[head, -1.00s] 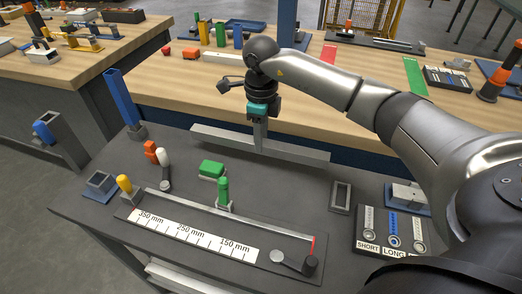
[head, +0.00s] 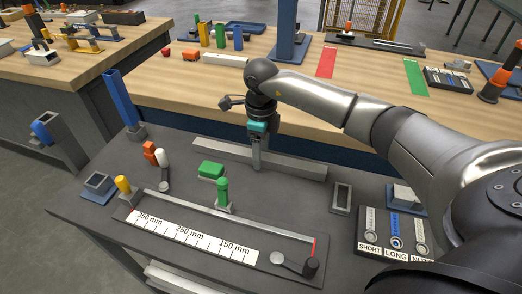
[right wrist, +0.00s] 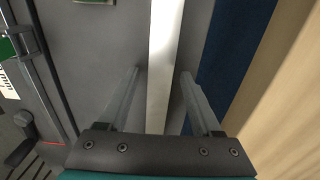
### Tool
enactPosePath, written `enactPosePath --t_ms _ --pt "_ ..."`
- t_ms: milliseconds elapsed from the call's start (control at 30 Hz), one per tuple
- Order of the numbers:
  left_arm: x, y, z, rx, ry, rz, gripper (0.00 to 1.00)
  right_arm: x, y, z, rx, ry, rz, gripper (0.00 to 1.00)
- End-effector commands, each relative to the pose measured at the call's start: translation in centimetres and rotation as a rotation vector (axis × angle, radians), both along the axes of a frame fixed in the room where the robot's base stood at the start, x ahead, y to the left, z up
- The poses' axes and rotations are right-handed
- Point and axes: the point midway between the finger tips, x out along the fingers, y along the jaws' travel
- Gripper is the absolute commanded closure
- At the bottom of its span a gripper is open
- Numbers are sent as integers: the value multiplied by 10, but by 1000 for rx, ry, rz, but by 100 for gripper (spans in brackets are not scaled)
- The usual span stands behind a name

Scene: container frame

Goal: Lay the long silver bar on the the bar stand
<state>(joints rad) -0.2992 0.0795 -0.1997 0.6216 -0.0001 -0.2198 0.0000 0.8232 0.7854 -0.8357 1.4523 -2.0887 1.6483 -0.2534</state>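The long silver bar (head: 215,152) lies lengthwise along the back part of the dark table, close to its rear edge. In the right wrist view the bar (right wrist: 164,50) runs between the two fingers. My right gripper (head: 257,162) points down over the bar's middle. In the right wrist view its fingers (right wrist: 160,78) are spread, with a small gap showing on each side of the bar. The bar looks down on the tabletop, though its underside is hidden. I cannot single out the bar stand with certainty. My left gripper is not in view.
A measuring fixture (head: 190,236) with a scale fills the table's front. A green block (head: 210,169), a green peg (head: 223,192) and an upright frame (head: 341,198) stand nearer than the bar. A blue post (head: 120,98) rises at the left. A wooden bench (head: 190,85) lies behind.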

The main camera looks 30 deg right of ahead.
Motion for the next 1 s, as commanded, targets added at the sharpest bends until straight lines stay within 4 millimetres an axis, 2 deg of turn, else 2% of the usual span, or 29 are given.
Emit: enactPosePath --t_ms 267,367,800,1000 --pt "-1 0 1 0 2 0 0 0 0 2 0 0 0 33" --pt "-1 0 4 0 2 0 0 1 0 10 0 -4 0 33" --pt "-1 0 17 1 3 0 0 1 0 99 -1 -3 0 33" --pt "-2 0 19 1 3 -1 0 0 0 120 -1 -2 -1 33"
